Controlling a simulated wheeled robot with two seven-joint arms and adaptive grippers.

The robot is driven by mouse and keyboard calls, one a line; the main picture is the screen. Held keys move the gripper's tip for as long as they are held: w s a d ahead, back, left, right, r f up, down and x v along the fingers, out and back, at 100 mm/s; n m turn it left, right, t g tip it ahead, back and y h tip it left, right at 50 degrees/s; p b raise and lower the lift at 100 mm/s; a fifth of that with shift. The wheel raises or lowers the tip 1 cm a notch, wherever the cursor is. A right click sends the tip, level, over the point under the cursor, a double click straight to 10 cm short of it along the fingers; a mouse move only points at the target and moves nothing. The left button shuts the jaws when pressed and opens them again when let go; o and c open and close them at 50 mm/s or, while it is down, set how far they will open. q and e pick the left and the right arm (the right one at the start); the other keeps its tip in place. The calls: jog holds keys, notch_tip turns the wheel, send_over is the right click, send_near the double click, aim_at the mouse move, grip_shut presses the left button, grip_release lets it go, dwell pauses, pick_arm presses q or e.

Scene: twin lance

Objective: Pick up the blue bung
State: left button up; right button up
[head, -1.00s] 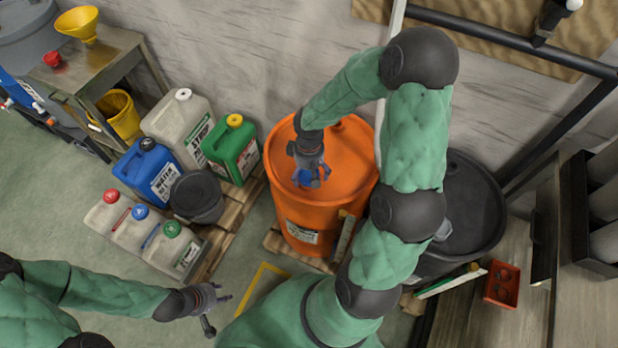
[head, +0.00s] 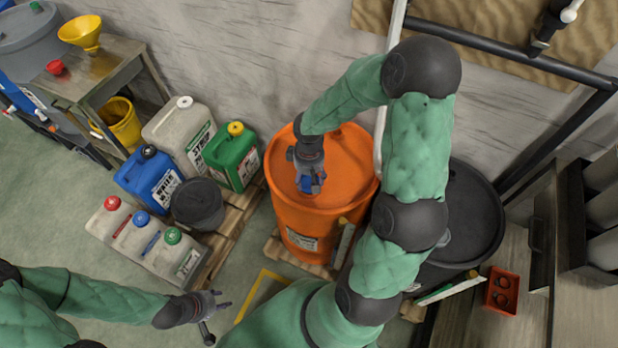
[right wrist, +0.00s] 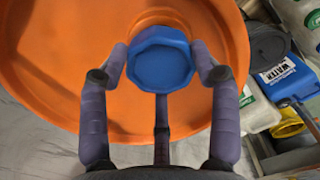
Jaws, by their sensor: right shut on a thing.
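The blue bung (right wrist: 160,62) is a faceted cap at the top of the orange drum (head: 340,160); it also shows in the head view (head: 306,184). My right gripper (right wrist: 160,66) is shut on the bung, with fingers at its left and right sides and a third finger below it. In the head view the right gripper (head: 310,178) is over the drum's lid. I cannot tell whether the bung is clear of the lid. My left gripper (head: 222,306) is open and empty over the floor at the lower left.
A black drum (head: 475,215) stands right of the orange one. Several jerrycans, among them a green one (head: 235,160), and a dark bucket (head: 197,203) stand at left. A red tray (head: 501,291) is at lower right. A wall stands behind.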

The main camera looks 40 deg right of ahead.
jog(key=s+a+r+p, duration=0.5)
jog(key=a+r, duration=0.6)
jog(key=a, duration=0.1)
jog(key=w+d+m+p, duration=0.1)
jog(key=d+m, duration=1.3)
jog(key=m, duration=0.4)
jog(key=w+d+f+b, duration=0.1)
jog(key=w+d+f, duration=0.3)
jog(key=w+d+f+b, duration=0.2)
jog(key=w+d+f, duration=0.2)
jog(key=w+f, duration=0.1)
jog(key=shift+w+d+f, duration=0.15)
jog(key=shift+w+d, duration=0.05)
jog(key=shift+d, duration=0.2)
jog(key=shift+w+d+f+b, duration=0.1)
jog(key=shift+f+b, duration=0.45)
jog(key=shift+f, duration=0.35)
jog(key=shift+w+d+f+b, duration=0.1)
jog(key=shift+f+b, duration=0.45)
jog(key=shift+f, duration=0.35)
